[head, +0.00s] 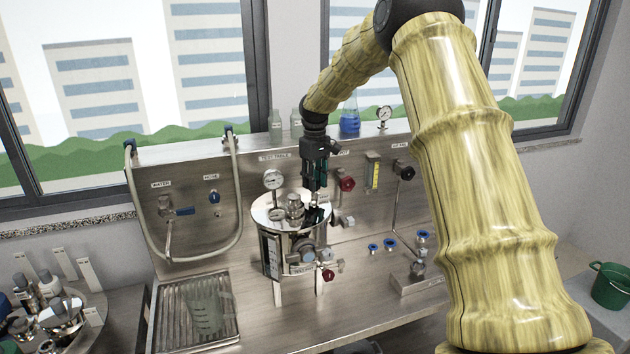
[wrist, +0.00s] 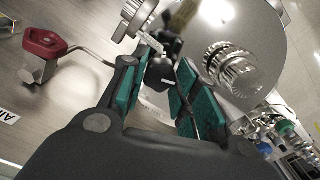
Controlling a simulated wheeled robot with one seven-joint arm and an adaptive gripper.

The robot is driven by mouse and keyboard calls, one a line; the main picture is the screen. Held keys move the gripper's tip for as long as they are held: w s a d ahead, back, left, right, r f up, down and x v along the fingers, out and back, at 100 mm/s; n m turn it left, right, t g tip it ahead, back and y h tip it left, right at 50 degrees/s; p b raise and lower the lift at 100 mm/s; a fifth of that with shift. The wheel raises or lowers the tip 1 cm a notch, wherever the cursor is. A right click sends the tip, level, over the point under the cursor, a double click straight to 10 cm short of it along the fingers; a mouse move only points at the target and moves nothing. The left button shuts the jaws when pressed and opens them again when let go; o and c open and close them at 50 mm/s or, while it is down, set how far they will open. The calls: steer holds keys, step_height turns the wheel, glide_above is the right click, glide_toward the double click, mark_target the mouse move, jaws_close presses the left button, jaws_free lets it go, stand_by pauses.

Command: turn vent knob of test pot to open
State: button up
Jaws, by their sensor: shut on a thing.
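The test pot (head: 268,250) is a steel vessel with a shiny lid (head: 262,213), standing on legs on the steel bench. The lid also fills the upper right of the wrist view (wrist: 285,60). My gripper (head: 314,188) points down over the right side of the lid. In the wrist view, its green-padded fingers (wrist: 160,88) are closed around a small black vent knob (wrist: 162,70). The fingers partly hide the knob, and its turn position cannot be told. A ribbed metal fitting (wrist: 231,70) stands on the lid beside the right finger, apart from it.
A dial gauge (head: 273,180) rises from the lid's left side. A red knob (head: 347,184) sits on the back panel near my gripper, and another red handle (head: 328,275) is low on the pot. A drain tray (head: 180,320) lies left; blue-capped fittings (head: 390,243) stand right.

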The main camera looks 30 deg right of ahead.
steer(key=o, duration=0.8)
steer(key=shift+f, duration=0.2)
steer(key=shift+o, duration=1)
steer(key=shift+w, duration=0.1)
steer(key=shift+r, duration=0.1)
step_height(320, 180, up, 12)
steer(key=shift+d, duration=0.15)
